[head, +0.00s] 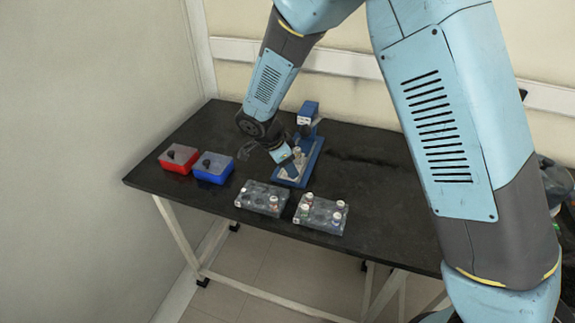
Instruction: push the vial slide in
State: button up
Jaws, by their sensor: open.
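The blue device (308,110) stands on the dark table, with an upright post at the back and a low blue base in front. A pale slide plate (297,172) lies on the base, and a small light vial (297,151) appears to stand on it. My gripper (291,168) is open at the left side of the slide, close to it. I cannot tell whether it touches the slide. My gripper and wrist hide part of the base, and how far the slide is in is too small to tell.
Two grey racks (262,198) (320,214) with several capped vials stand in front of the device. The table (375,185) is clear to the right of the device.

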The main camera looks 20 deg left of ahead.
jog(key=shift+c, duration=0.4)
grip_shut()
